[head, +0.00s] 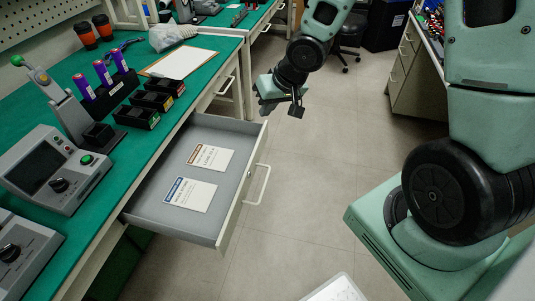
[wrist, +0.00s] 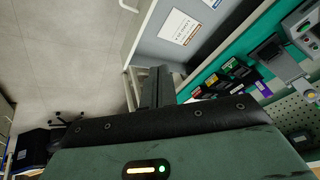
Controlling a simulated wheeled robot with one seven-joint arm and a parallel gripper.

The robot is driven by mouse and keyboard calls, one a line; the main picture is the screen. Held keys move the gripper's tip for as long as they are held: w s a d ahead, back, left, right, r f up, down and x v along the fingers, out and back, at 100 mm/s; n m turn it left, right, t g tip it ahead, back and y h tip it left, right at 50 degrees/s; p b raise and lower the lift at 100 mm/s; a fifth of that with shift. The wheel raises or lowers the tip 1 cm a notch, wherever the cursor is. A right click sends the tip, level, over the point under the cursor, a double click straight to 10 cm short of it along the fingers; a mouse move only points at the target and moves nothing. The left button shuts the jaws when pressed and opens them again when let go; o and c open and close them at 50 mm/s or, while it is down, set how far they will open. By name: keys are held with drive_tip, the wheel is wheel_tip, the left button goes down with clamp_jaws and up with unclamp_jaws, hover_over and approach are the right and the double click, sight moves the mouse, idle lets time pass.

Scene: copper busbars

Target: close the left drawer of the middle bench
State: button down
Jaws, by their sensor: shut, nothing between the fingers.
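The drawer (head: 165,205) of the green-topped bench is pulled well out over the floor in the head view. Its grey tray holds two printed cards (head: 190,194) (head: 211,157), and its front carries a pale bar handle (head: 262,185). In the wrist view the closed fingers (wrist: 156,72) point toward the drawer's side.
The bench top (head: 207,47) holds a grey instrument (head: 58,170), small black bins (head: 137,117), purple-wrapped cylinders and a clipboard (head: 181,62). Another bench (head: 420,75) stands to the right, with a stool (head: 348,30) and black box behind. The floor between is clear.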

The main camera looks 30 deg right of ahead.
drive_tip(key=s+d+f+m+t+y+b, duration=0.25)
drive_tip(key=d+f+m+y+b, duration=0.45)
drive_tip(key=d+f, duration=0.75)
drive_tip(key=m+b, duration=0.1)
drive_tip(key=b, duration=0.1)
approach(259, 144)
drive_tip(key=shift+t+h, duration=0.4)
drive_tip(key=shift+t, duration=0.05)
drive_tip(key=x, duration=0.4)
drive_tip(key=f+x, duration=0.1)
drive_tip(key=x, duration=0.1)
drive_tip(key=shift+s+d, duration=0.1)
drive_tip(key=shift+s, duration=0.35)
drive_tip(key=shift+w+a, duration=0.35)
drive_tip(key=shift+w, duration=0.05)
